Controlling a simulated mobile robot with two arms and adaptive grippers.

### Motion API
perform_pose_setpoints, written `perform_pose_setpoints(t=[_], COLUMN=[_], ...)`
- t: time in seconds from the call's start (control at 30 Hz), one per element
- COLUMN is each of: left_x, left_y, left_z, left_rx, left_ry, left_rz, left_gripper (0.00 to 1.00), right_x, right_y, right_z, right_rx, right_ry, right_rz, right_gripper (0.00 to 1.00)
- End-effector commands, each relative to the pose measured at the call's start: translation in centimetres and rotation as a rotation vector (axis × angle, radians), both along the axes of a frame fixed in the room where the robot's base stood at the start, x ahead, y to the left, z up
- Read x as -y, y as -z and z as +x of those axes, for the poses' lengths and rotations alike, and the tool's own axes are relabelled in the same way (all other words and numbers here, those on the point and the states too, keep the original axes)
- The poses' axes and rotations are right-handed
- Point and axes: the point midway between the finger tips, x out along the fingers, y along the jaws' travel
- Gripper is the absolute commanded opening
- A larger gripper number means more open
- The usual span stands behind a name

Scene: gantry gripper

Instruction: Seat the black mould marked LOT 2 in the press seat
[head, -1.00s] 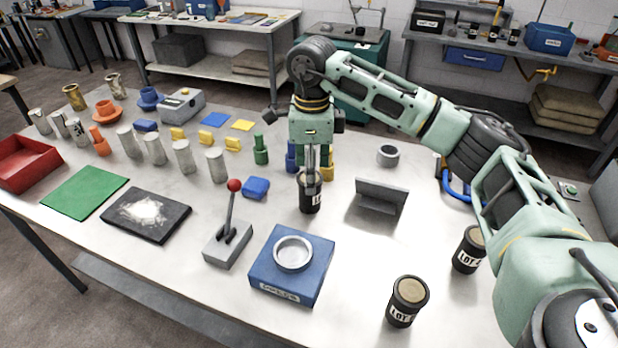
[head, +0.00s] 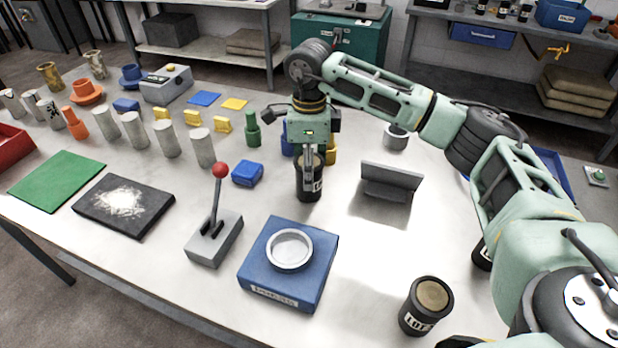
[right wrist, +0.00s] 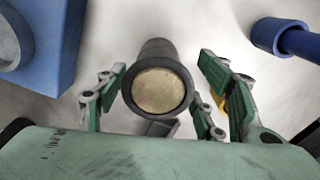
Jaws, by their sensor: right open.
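A black mould (head: 308,188) stands upright on the table. Its white label is mostly hidden, so its lot number cannot be read. My right gripper (head: 314,172) is around its upper part, fingers open. In the right wrist view, the mould's tan top (right wrist: 160,90) lies between the green-padded fingers, with gaps on both sides. The press seat is a grey ring (head: 289,249) on a blue block (head: 262,275), empty, in front of the gripper. Another black LOT mould (head: 427,305) stands at front right, its number unclear. A third (head: 482,254) is mostly hidden behind my arm. My left gripper is not visible.
A red-knobbed lever (head: 216,235) stands left of the blue block. A small blue block (head: 248,173), a green peg (head: 253,131) and several grey cylinders are to the left. A grey angled plate (head: 390,182) stands right of the gripper. The table between mould and seat is clear.

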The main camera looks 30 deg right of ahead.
Motion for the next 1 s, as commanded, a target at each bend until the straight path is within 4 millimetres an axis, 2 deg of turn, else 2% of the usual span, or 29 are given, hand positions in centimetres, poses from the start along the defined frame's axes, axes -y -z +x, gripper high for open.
perform_pose_setpoints(t=[0.17, 0.3, 0.6, 1.0], left_x=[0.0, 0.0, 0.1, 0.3], left_y=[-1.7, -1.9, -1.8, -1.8], left_z=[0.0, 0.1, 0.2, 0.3], left_rx=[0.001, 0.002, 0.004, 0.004], left_ry=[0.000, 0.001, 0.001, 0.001], left_rz=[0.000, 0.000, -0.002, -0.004], left_gripper=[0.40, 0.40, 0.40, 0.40], right_x=[-0.3, -0.3, -0.3, -0.3], right_y=[2.3, 4.2, 4.7, 4.7], right_z=[-0.7, -0.6, -0.5, -0.5], right_rx=[-0.004, -0.003, 0.000, 0.000], right_ry=[0.000, 0.001, 0.000, 0.000], right_rz=[0.000, -0.001, 0.000, 0.000], right_gripper=[0.62, 0.62, 0.62, 0.27])
